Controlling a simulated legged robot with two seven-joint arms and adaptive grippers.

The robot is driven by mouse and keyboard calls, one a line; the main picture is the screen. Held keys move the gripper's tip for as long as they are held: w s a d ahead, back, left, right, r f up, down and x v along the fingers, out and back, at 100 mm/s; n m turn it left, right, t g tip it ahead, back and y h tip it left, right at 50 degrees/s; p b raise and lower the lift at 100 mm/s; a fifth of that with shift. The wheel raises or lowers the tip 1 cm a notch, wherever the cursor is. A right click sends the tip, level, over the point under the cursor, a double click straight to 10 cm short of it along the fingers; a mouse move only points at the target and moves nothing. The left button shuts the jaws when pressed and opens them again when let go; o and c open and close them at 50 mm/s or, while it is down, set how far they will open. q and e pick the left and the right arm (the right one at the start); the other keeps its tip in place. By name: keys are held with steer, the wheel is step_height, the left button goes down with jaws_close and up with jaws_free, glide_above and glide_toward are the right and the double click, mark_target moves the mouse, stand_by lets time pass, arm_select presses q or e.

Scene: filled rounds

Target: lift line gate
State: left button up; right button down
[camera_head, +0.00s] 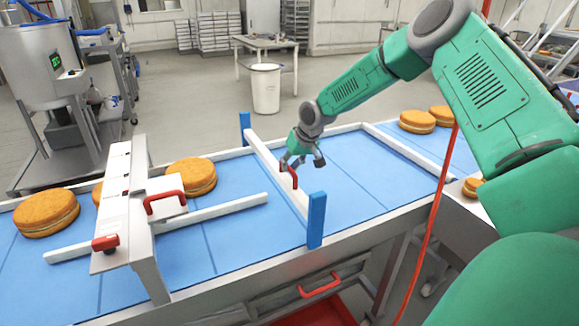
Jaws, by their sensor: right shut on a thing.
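The line gate (265,158) is a white bar that lies across the blue conveyor belt between two blue posts, a far one (245,127) and a near one (316,222). A red handle (293,179) stands on the bar. My right gripper (288,168) reaches in from the right and is shut on the red handle; its fingers partly hide the handle. I cannot tell whether the bar is clear of the belt. My left gripper is not in view.
Several filled rounds (191,176) lie on the belt left of the gate; others (417,122) are at the far right. A white machine frame (125,205) with red handles spans the belt at left. A red cable (427,230) hangs at right.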

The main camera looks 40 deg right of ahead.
steer(key=r, duration=0.4)
steer(key=shift+w+d, duration=0.15)
steer(key=shift+w, duration=0.05)
steer(key=shift+s+a+r, duration=0.2)
steer(key=c, duration=1.6)
jaws_free()
steer(key=shift+f, duration=0.1)
steer(key=shift+c, duration=0.2)
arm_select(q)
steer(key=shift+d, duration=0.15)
arm_select(e)
steer(key=shift+o, duration=0.5)
steer(key=shift+d+f, duration=0.15)
steer(key=shift+r, duration=0.25)
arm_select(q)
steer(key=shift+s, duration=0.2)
arm_select(e)
steer(key=v, duration=1.1)
steer(key=shift+d, duration=0.15)
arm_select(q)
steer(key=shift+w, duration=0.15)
arm_select(e)
steer(key=shift+s, duration=0.1)
